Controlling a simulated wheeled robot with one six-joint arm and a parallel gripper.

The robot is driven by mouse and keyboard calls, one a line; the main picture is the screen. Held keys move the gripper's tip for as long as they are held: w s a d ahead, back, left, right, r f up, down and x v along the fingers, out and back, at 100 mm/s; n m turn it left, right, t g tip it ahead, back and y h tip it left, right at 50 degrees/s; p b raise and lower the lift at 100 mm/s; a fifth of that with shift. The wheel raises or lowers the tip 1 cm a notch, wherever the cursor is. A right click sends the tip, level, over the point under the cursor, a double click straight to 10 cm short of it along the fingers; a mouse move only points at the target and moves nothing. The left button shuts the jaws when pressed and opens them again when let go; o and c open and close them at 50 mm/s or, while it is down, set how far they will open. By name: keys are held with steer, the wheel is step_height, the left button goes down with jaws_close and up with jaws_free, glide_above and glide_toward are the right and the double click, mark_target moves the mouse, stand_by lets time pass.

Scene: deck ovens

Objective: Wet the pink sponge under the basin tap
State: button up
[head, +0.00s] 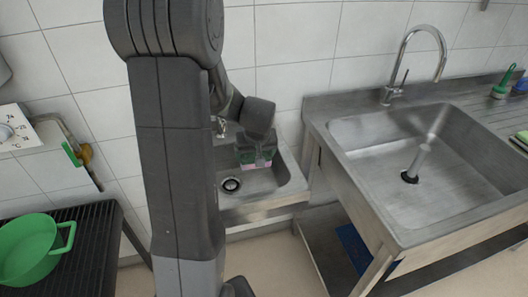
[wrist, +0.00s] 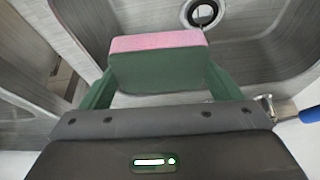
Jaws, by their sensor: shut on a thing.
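The pink sponge (wrist: 155,42) is held between the two green fingers of my gripper (wrist: 160,80) in the wrist view. A dark green block face shows below its pink face; I cannot tell whether it is part of the sponge. In the head view my gripper (head: 256,150) hangs over the small steel basin (head: 290,187), with a strip of the pink sponge (head: 257,166) showing beneath it. The basin's drain (head: 230,185) is in front and to the left. The small basin's tap (head: 221,126) is mostly hidden behind my arm. No water stream is visible.
A larger steel sink (head: 375,195) with a tall curved tap (head: 425,35) stands to the right. A green pot (head: 28,250) sits on a dark rack at the left. A metal fitting with a blue handle (wrist: 309,115) is at the wrist view's right edge.

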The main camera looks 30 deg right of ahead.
steer(key=w+a+f, duration=0.1)
steer(key=w+a, duration=0.3)
steer(key=shift+w, duration=0.3)
steer(key=shift+f, duration=0.1)
steer(key=shift+s+d, duration=0.1)
steer(key=shift+d, duration=0.05)
stand_by(0.4)
steer(key=shift+s+d+b, duration=0.7)
steer(key=shift+s+d, duration=0.6)
steer(key=shift+s, duration=0.2)
steer(key=shift+s+d+b, duration=0.7)
steer(key=shift+s+d, duration=0.55)
steer(key=shift+s, duration=0.2)
steer(key=s+d+r+p, duration=0.1)
steer(key=s+d+r, duration=0.2)
steer(key=r, duration=0.1)
steer(key=shift+s, duration=0.4)
steer(key=shift+d, duration=0.1)
